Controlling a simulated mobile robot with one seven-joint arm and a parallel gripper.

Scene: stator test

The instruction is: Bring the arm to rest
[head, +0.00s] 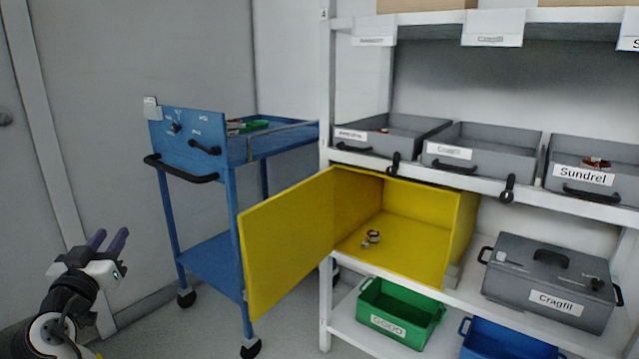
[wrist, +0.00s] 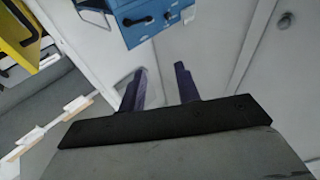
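My gripper (head: 107,240) is at the lower left in the head view, raised in front of the grey wall and well apart from the shelf and cart. Its two dark purple fingers point up and to the right. In the wrist view my gripper (wrist: 160,85) shows both fingers spread apart with nothing between them. Part of my arm shows below it in the head view.
A blue cart (head: 205,255) stands right of my gripper. The yellow box (head: 425,215) on the shelf has its door (head: 290,240) swung open, with a small metal part (head: 371,238) inside. Grey bins (head: 480,150), a green bin (head: 400,318) and a lidded Cragfil box (head: 550,280) fill the shelves.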

